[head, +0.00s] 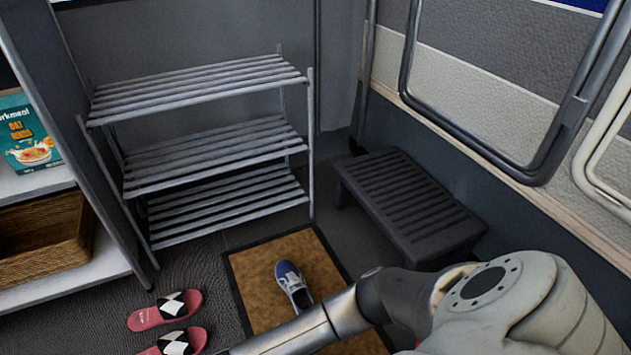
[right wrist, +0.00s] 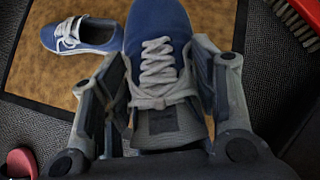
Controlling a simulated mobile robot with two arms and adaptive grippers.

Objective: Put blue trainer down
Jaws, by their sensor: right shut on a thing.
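A blue trainer (right wrist: 160,60) with white laces is between the two fingers of my right gripper (right wrist: 162,95) in the right wrist view. The gripper is shut on it, around the heel end, with the toe pointing away. A second blue trainer (right wrist: 82,35) lies on the brown mat (right wrist: 40,75). In the head view this second trainer (head: 292,282) sits upright on the mat (head: 255,265). The held trainer overlaps the mat in the wrist view; I cannot tell whether it touches it. My right gripper and left gripper are outside the head view.
A grey slatted rack (head: 215,185) with empty shelves stands behind the mat. A dark slatted step (head: 410,205) is to the right. Red slippers (head: 165,310) lie left of the mat. A red brush (right wrist: 298,22) shows in the wrist view. Dark floor is clear between slippers and rack.

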